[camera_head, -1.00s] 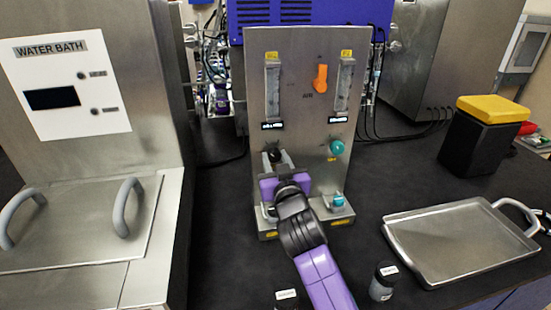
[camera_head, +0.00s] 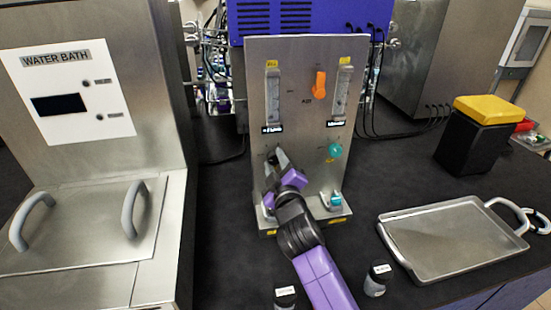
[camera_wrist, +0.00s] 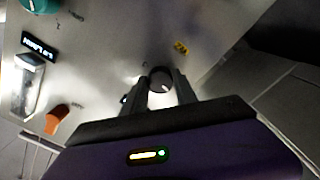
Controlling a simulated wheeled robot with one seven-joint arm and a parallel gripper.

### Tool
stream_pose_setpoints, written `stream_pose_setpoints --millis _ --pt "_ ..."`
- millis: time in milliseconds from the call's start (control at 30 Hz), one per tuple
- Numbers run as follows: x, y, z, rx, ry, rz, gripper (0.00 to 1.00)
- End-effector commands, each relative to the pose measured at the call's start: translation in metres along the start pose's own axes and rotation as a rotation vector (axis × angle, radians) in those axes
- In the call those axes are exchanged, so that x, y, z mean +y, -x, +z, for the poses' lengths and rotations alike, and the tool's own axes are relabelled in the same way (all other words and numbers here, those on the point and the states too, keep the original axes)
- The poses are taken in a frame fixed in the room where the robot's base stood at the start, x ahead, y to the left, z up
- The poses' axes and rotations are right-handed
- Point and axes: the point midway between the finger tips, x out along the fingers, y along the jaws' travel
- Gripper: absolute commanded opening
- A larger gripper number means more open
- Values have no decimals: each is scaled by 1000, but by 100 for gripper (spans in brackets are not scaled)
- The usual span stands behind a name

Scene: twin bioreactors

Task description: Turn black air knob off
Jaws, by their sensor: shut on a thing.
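The black air knob (camera_wrist: 160,78) is on the steel control panel (camera_head: 300,105). In the wrist view it sits between the two fingers of my gripper (camera_wrist: 160,88), which is shut on it. In the head view my gripper (camera_head: 277,162) reaches the lower left of the panel, tilted, and mostly hides the knob. The knob's white mark is too small to read for certain.
A teal knob (camera_head: 335,151) sits right of my gripper, with another teal fitting (camera_head: 335,200) below it. An orange lever (camera_head: 319,86) stands between two flow meters above. A water bath (camera_head: 70,95) is at left, a metal tray (camera_head: 455,240) at right. Small bottles (camera_head: 377,280) stand in front.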

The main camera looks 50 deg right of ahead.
Motion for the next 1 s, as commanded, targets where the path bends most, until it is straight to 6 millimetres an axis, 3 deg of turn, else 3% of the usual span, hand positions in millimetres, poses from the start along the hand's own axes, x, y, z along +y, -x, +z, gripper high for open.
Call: stream_pose_setpoints --millis 300,800,833,900,1000 --pt "0 0 0 1 102 -1 0" --pt "-1 0 0 1 119 -1 0" --pt "-1 0 0 1 119 -1 40" --pt "-1 0 0 1 119 -1 53" --pt "-1 0 0 1 118 -1 56"
